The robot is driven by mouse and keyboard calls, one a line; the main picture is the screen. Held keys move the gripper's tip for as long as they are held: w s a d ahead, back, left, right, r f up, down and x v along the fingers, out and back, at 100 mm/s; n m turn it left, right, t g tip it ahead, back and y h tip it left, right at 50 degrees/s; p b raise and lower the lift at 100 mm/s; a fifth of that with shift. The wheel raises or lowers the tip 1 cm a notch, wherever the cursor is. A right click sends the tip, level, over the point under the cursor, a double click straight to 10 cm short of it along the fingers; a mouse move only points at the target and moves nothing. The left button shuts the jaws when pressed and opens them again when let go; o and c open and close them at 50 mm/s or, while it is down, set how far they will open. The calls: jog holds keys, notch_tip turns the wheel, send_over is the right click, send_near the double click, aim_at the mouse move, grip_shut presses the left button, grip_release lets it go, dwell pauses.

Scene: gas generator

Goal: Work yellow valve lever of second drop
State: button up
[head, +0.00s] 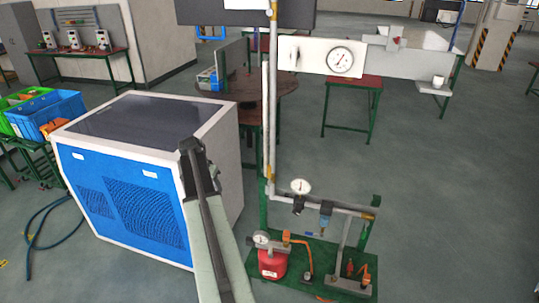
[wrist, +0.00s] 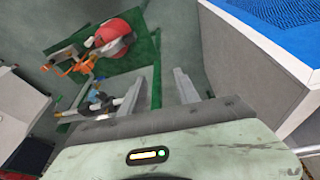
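A pipe stand (head: 340,207) on a green base (head: 325,262) stands right of centre in the head view. It carries a dial gauge (head: 300,187), a dark fitting (head: 298,206) and a blue fitting (head: 325,216). A small yellowish part (head: 369,216) shows at the pipe's right end; I cannot tell whether it is the valve lever. My gripper (wrist: 161,76) is open in the wrist view, with nothing between its fingers. The stand shows left of and beyond the fingers there. In the head view I cannot make out the fingertips.
A red tank (head: 272,263) with orange fittings (head: 289,238) sits on the green base; the tank also shows in the wrist view (wrist: 113,33). A blue and white cabinet (head: 127,205) stands left, close beside my arm. Floor right of the stand is clear.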

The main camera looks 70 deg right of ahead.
aim_at(269, 176)
jog(key=s+d+r+m+g+p, duration=0.1)
jog(key=s+d+r+m+p, duration=0.35)
jog(key=s+d, duration=1.15)
jog(key=shift+m+h, duration=0.4)
jog(key=shift+m, duration=0.15)
jog(key=b+x, duration=0.3)
jog(key=b, duration=0.1)
jog(key=b+x, duration=0.3)
jog(key=b, duration=0.2)
jog(key=shift+s+d+f, duration=0.25)
jog(key=shift+s+d, duration=0.05)
jog(key=shift+d, duration=0.1)
jog(key=shift+r, duration=0.15)
jog(key=shift+c, duration=0.4)
grip_shut()
jog(key=shift+a, duration=0.1)
